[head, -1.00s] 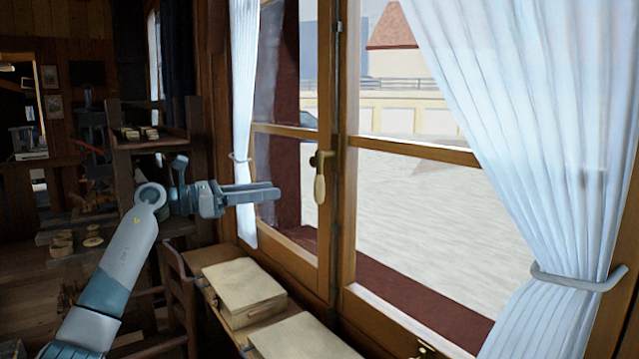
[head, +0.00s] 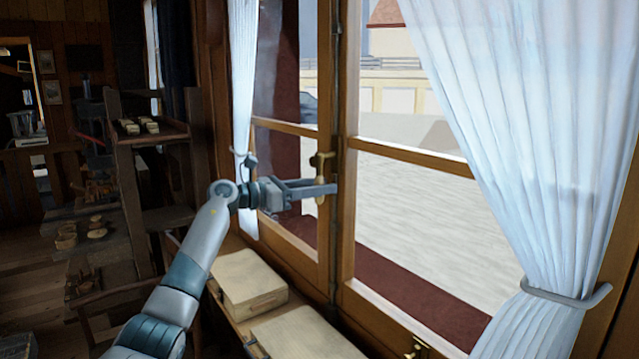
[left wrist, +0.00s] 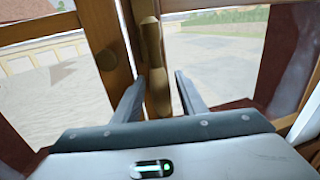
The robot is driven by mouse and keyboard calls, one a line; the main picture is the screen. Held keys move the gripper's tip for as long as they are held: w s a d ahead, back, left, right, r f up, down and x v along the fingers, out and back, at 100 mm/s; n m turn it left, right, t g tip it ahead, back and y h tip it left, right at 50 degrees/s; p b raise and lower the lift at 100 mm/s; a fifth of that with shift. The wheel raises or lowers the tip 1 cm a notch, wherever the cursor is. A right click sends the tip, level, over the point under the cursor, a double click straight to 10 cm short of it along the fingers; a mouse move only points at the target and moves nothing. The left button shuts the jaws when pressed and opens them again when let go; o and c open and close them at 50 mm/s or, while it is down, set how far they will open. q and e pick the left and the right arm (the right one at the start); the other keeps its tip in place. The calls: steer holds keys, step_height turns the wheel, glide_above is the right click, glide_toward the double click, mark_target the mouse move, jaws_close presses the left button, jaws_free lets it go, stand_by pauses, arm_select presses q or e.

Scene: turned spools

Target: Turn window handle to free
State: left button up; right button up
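The window handle (head: 320,163) is a brass lever on the middle stile of the wooden window (head: 340,215), and its grip points down. My left gripper (head: 325,190) is at the handle's lower part, which it partly hides in the head view. In the left wrist view the handle (left wrist: 152,55) stands between the two spread fingers (left wrist: 158,92), nearer the right one. A gap shows on the left side of the handle, so the fingers are open around it. My right gripper is in neither view.
White curtains hang at the left (head: 241,90) and right (head: 530,130) of the window, held by tiebacks. Pale wooden boxes (head: 248,280) lie on the bench below. A dark shelf (head: 150,135) stands at the left.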

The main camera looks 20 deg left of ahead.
arm_select(q)
jaws_close()
